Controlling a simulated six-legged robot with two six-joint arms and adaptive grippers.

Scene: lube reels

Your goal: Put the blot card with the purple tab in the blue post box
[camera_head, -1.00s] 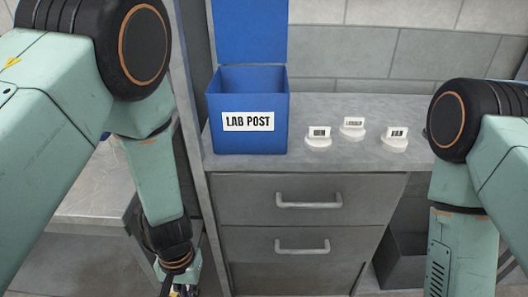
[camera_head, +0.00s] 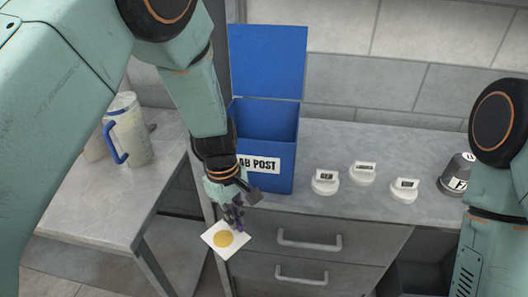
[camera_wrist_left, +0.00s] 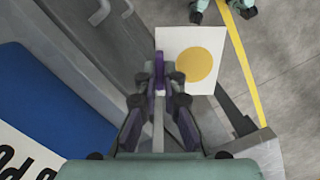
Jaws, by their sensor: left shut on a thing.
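The blot card (camera_head: 212,238) is white with a yellow-brown round blot. It hangs below my left gripper (camera_head: 236,222), which is shut on its purple tab. In the left wrist view the card (camera_wrist_left: 170,40) sits just beyond the fingertips (camera_wrist_left: 160,85), with the purple tab between them. The blue post box (camera_head: 280,180) stands on the counter, labelled LAB POST, its lid (camera_head: 268,60) raised and its top open. My left gripper and the card are in front of the box and below its rim. The fingers of my right gripper are out of view.
Several white labelled holders (camera_head: 325,182) stand on the counter right of the box, near a dark grey container (camera_head: 457,174). A clear jug with a blue handle (camera_head: 126,130) stands on the left table (camera_head: 90,200). Drawers (camera_head: 310,242) are under the counter.

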